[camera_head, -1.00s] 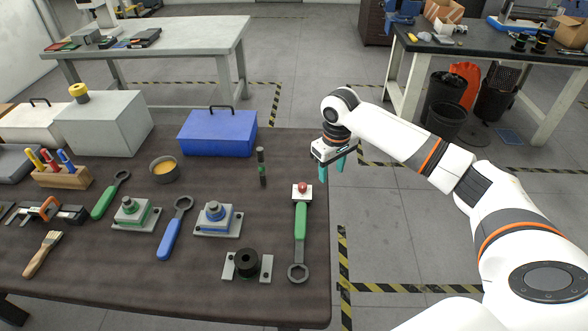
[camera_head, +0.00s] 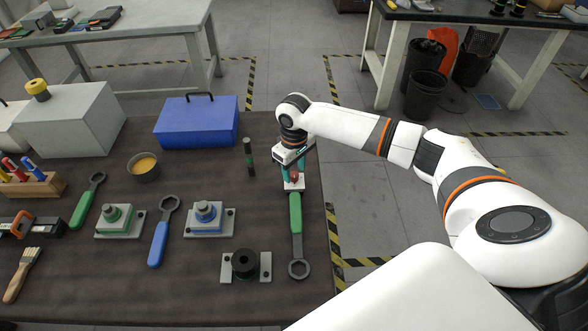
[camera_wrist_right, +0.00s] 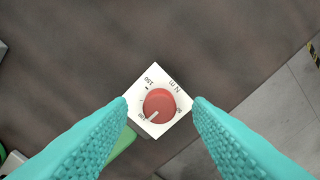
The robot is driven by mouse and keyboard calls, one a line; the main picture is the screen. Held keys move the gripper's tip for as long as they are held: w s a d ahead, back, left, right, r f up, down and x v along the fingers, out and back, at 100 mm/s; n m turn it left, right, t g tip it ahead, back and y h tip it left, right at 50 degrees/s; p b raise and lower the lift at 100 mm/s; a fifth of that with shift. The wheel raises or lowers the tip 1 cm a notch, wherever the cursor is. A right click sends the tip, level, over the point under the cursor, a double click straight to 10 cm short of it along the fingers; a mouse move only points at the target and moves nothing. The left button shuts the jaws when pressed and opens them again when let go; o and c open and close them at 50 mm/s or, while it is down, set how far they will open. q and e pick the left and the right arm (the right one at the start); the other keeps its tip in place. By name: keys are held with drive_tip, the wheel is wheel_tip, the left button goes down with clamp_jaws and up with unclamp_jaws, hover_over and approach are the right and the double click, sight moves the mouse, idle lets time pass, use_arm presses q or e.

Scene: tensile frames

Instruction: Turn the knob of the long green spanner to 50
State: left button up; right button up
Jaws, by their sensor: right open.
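The long green spanner (camera_head: 295,213) lies near the table's right edge, its dark ring end toward me. A white square dial plate (camera_wrist_right: 148,83) with a round red knob (camera_wrist_right: 160,105) sits at its far end. The knob's white mark points to the lower left in the right wrist view, at a small number that looks like 100. "150" shows at the upper left and "N m" at the upper right. My right gripper (camera_head: 293,171) is open over the knob, its teal fingers on either side and apart from it. My left gripper is out of view.
A dark green upright cylinder (camera_head: 249,157) and a blue toolbox (camera_head: 197,124) stand left of the gripper. A black round part on a grey plate (camera_head: 246,265) lies to the left of the ring end. A blue spanner (camera_head: 162,235) and a shorter green spanner (camera_head: 87,201) lie further left.

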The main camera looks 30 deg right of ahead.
drive_tip(key=shift+f, duration=0.6)
drive_tip(key=c, duration=1)
drive_tip(key=shift+r+n+p, duration=0.15)
drive_tip(key=shift+n+p, duration=0.45)
drive_tip(key=shift+p, duration=0.2)
drive_tip(key=shift+n+p, duration=0.65)
drive_tip(key=shift+n, duration=0.15)
drive_tip(key=n+p, duration=0.2)
drive_tip(key=n, duration=0.1)
drive_tip(key=n+p, duration=0.1)
drive_tip(key=n, duration=0.5)
drive_tip(key=shift+p, duration=0.35)
drive_tip(key=n, duration=0.2)
drive_tip(key=shift+n, duration=0.3)
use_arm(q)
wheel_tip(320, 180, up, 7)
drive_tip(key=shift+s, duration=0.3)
use_arm(e)
drive_tip(key=shift+n, duration=1.6)
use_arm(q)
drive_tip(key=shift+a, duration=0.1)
